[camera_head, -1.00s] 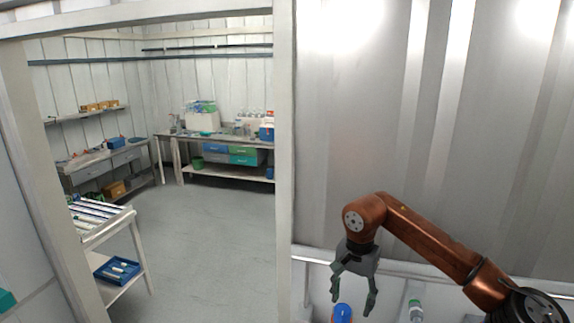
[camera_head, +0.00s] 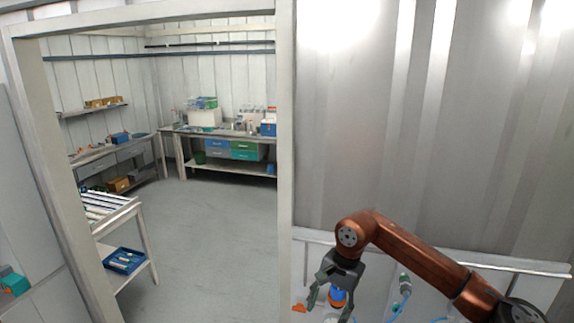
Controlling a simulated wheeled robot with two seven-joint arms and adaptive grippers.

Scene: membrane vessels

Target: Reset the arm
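My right arm (camera_head: 415,262), copper-brown, comes in from the lower right and bends down at the wrist. Its dark grey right gripper (camera_head: 330,306) points downward with its two fingers apart. A bottle with a blue and orange top (camera_head: 338,296) shows between the fingers. I cannot tell whether they touch it, but the fingers look spread rather than clamped. The lower part of the bottle is cut off by the frame. My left arm and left gripper are not in view.
A white rail (camera_head: 530,269) runs along the metal wall at right. A green-capped item (camera_head: 405,284) with blue tubing stands below the arm. A doorway at left opens onto clear floor (camera_head: 215,228), a white cart (camera_head: 122,212) with a blue tray (camera_head: 124,260), and benches.

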